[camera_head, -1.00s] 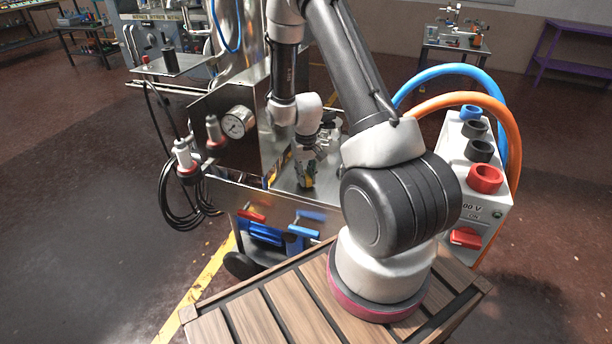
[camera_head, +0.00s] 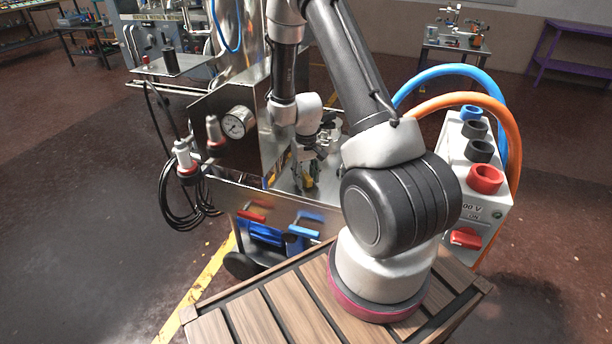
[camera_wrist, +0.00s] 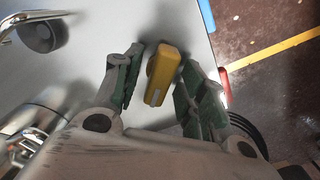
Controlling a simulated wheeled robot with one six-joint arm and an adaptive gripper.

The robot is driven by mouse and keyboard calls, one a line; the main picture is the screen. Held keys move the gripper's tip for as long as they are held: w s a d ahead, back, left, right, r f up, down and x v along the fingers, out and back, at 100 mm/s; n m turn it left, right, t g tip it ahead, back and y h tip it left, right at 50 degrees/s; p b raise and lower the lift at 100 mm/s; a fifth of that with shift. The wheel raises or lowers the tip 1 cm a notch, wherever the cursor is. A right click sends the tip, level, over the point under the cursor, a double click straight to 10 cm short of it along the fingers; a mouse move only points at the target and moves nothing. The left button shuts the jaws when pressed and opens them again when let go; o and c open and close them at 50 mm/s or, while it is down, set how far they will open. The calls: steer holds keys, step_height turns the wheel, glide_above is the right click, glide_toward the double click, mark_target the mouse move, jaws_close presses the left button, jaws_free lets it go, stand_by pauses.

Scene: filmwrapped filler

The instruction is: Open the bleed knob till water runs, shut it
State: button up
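A yellow block-shaped piece, which looks like the bleed knob (camera_wrist: 162,74), stands on a grey metal top in the wrist view. The same yellow piece (camera_head: 309,182) shows small in the head view, on the steel tray behind my arm. My gripper (camera_wrist: 162,62) has its green-padded fingers on either side of the knob, with gaps visible, so it is open around it. In the head view my gripper (camera_head: 303,178) points down at the tray. I see no running water. The outlet is not identifiable.
A pressure gauge (camera_head: 237,122) is on the steel panel left of my gripper. Red (camera_head: 251,216) and blue (camera_head: 304,232) handles sit on the tray's front. A white box (camera_head: 484,215) with blue and orange hoses stands at right.

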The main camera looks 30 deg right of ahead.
mark_target(306, 175)
step_height(306, 175, up, 12)
stand_by(0.6)
steer(key=s+a+r+t, duration=0.2)
steer(key=s+r, duration=1)
steer(key=r, duration=0.1)
steer(key=s+a+r+n+t, duration=0.1)
steer(key=s+a+r+t, duration=0.1)
steer(key=s+r, duration=0.9)
step_height(306, 175, up, 2)
steer(key=shift+s+a+r, duration=0.1)
steer(key=shift+s+a, duration=0.3)
steer(key=shift+a, duration=0.1)
